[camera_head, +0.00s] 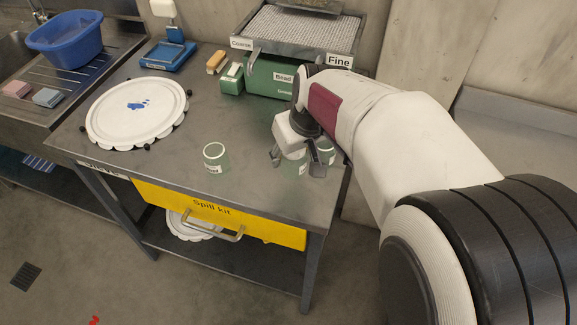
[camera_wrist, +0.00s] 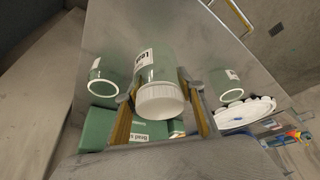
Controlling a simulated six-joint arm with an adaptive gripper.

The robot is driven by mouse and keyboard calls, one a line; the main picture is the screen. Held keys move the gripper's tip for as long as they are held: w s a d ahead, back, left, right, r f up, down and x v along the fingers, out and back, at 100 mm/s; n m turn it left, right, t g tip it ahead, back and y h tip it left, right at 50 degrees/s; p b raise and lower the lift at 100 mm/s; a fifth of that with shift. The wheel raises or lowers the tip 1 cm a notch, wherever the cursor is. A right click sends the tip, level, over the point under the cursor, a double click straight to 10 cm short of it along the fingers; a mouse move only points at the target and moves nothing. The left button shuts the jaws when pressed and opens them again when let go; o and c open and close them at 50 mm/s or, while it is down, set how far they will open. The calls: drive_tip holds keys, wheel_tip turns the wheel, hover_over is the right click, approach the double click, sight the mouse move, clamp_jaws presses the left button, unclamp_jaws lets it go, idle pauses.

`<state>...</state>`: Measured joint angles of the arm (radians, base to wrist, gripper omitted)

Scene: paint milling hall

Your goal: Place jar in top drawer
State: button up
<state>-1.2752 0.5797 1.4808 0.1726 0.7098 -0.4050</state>
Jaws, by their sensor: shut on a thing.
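My gripper (camera_head: 298,157) is shut on a green jar with a white lid and a label; the jar (camera_wrist: 153,65) lies between both fingers in the wrist view. In the head view the gripper partly hides this jar (camera_head: 292,168), above the table's right part. A second similar jar (camera_head: 213,158) stands on the table to the left. A third jar (camera_head: 327,153) shows just right of the gripper, partly hidden. A yellow drawer front (camera_head: 265,224) labelled "Spill kit", with a metal handle (camera_head: 212,233), is under the tabletop and looks shut.
The metal table (camera_head: 245,190) is clear near its front edge. A round white lid (camera_head: 137,108) lies at left. A green "Bead" box (camera_head: 272,80) and a sieve tray (camera_head: 300,32) stand at the back. A blue basin (camera_head: 65,38) is by the sink.

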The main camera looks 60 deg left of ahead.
sight(299, 152)
idle(0.3)
drive_tip(key=shift+f, duration=2.55)
drive_tip(key=shift+f, duration=0.1)
drive_tip(key=o, duration=1.2)
drive_tip(key=shift+v, duration=6.1)
drive_tip(key=shift+a, duration=0.1)
